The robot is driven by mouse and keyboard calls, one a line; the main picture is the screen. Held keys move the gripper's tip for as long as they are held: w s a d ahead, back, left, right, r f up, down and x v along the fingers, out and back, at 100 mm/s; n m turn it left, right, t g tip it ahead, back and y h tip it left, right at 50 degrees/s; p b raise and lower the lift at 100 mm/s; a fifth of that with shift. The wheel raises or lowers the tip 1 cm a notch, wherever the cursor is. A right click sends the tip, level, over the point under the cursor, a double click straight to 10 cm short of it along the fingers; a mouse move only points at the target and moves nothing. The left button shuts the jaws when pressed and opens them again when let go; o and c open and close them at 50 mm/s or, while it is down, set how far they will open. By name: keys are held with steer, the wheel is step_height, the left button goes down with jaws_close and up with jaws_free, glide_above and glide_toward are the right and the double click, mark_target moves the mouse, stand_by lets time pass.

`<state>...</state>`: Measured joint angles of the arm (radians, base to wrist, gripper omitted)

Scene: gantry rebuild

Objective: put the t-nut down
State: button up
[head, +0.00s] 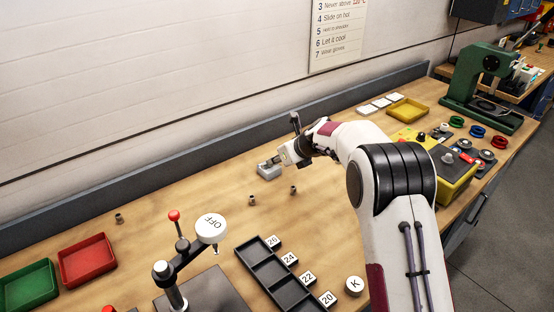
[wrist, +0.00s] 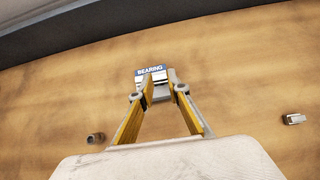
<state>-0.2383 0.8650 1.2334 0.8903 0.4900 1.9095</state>
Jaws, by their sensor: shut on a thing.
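My gripper (head: 274,163) is low over the middle of the bench, reaching left from my arm. In the wrist view its two yellow-sided fingers (wrist: 160,88) close in towards a small grey piece (wrist: 161,93) between their tips, which I take for the t-nut. The fingers hide much of it, and its shape is hard to tell. Just beyond the tips is a grey block with a blue "BEARING" label (wrist: 150,71); it shows in the head view as a pale grey block (head: 267,171). Whether the held piece touches that block I cannot tell.
Small metal parts stand nearby (head: 252,200) (head: 293,190). A black compartment tray (head: 262,262) with number tags and a lever fixture (head: 211,230) are nearer the front. Red (head: 87,259) and green (head: 28,287) trays lie left.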

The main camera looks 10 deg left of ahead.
steer(key=shift+s+f, duration=0.25)
steer(key=shift+f, duration=0.55)
steer(key=o, duration=0.9)
steer(key=shift+w, duration=0.1)
steer(key=shift+r, duration=0.75)
steer(key=v, duration=1.2)
steer(key=shift+r, duration=0.3)
steer(key=shift+w, duration=0.15)
